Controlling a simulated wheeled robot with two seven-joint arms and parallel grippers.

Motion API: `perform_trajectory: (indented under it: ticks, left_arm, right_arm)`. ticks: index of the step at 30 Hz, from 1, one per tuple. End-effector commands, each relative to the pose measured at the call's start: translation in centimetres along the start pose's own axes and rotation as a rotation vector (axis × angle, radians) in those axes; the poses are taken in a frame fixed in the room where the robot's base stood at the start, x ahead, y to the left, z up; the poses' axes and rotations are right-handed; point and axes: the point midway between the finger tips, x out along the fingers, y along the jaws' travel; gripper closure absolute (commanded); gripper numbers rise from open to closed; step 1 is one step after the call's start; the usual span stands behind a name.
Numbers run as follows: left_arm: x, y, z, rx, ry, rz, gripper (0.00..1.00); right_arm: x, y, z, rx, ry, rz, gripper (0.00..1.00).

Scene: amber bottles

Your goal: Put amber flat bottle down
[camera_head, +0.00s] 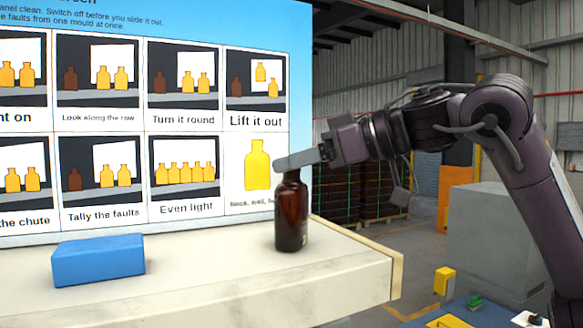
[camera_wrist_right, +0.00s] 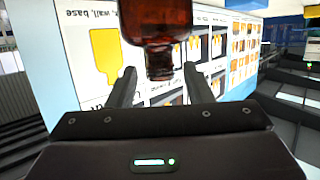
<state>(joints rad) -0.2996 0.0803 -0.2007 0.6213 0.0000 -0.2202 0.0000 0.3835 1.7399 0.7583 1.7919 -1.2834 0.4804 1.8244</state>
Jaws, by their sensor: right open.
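The amber bottle (camera_head: 292,215) stands upright on the pale counter (camera_head: 335,280), close to its right end. My right gripper (camera_head: 287,163) reaches in from the right at the height of the bottle's top. In the right wrist view the bottle (camera_wrist_right: 158,20) appears upside down, with its neck between the two spread fingers of the gripper (camera_wrist_right: 160,75). Gaps show on both sides of the neck, so the gripper is open and not clamped on it. My left gripper is not in view.
A blue block (camera_head: 98,260) lies on the counter to the left. A large picture board (camera_head: 150,130) stands behind the counter. The counter between block and bottle is clear. A grey box (camera_head: 490,235) and a yellow item (camera_head: 443,281) are beyond the counter's right end.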

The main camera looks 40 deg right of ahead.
Motion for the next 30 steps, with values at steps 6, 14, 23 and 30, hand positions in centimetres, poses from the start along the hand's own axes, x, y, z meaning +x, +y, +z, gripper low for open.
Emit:
perform_trajectory:
  ticks: [6, 14, 23, 30]
  left_arm:
    - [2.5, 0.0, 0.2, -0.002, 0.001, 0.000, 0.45]
    - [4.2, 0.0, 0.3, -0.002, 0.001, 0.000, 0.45]
    - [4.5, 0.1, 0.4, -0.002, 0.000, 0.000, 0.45]
    - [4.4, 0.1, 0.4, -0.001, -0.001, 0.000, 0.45]
  right_arm:
    - [-4.8, 0.0, 0.3, -0.001, 0.006, 0.005, 0.54]
    - [-9.3, -0.1, 0.2, -0.002, 0.001, 0.004, 0.54]
    - [-10.6, 0.0, 0.1, -0.001, 0.001, 0.000, 0.54]
    - [-10.6, 0.0, 0.1, -0.001, 0.001, 0.000, 0.54]
